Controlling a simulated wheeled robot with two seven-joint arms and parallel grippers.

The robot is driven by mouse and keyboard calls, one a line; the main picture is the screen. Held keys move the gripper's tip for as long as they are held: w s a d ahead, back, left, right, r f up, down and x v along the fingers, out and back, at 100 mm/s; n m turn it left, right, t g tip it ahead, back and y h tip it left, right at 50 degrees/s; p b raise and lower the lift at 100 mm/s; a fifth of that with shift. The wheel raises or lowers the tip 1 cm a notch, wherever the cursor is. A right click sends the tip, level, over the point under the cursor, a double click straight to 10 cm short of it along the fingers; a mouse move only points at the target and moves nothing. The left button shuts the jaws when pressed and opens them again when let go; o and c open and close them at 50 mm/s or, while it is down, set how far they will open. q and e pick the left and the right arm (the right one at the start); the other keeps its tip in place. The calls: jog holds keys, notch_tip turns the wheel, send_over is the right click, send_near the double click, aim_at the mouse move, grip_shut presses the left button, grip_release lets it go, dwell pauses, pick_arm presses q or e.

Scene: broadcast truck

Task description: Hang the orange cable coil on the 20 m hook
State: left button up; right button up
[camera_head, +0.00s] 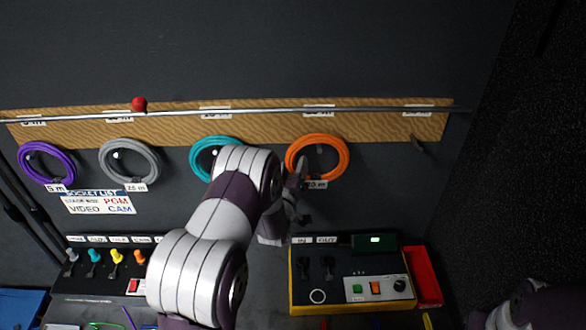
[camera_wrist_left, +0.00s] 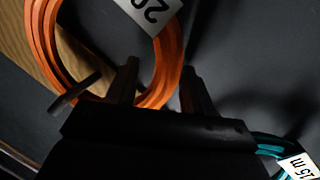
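The orange cable coil (camera_head: 343,146) is against the wall board, fourth from the left, with a peg showing inside its ring. It also fills the upper left of the left wrist view (camera_wrist_left: 170,45), with a white tag reading 20. A dark peg (camera_wrist_left: 75,93) crosses in front of its band there; whether it bears the coil is unclear. My left gripper (camera_head: 299,188) is at the coil's lower left edge. In the left wrist view its fingers (camera_wrist_left: 160,82) are apart, one on each side of the band, with gaps showing. My right gripper is out of view.
Purple (camera_head: 28,150), grey (camera_head: 103,150) and teal (camera_head: 194,152) coils hang to the left. An empty hook (camera_head: 418,145) is at the right. A rail (camera_head: 250,111) with a red ball (camera_head: 139,104) runs above. A yellow-edged control box (camera_head: 340,305) stands below.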

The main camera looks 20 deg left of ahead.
pick_arm(q)
jog(key=shift+s+f, duration=0.15)
jog(key=shift+s, duration=0.05)
jog(key=b+v, duration=0.5)
jog(key=v, duration=0.7)
jog(key=s+d+f+m+g+h+b, duration=0.25)
jog(key=s+f+m+g, duration=0.25)
jog(key=s+f+g, duration=0.55)
jog(key=s+d+r+m+g+h+b, duration=0.1)
jog(key=s+d+m+g+b, duration=0.2)
jog(key=s+d+g, duration=0.3)
jog(key=shift+s+m, duration=0.3)
jog(key=shift+s, duration=0.6)
jog(key=shift+d, duration=0.1)
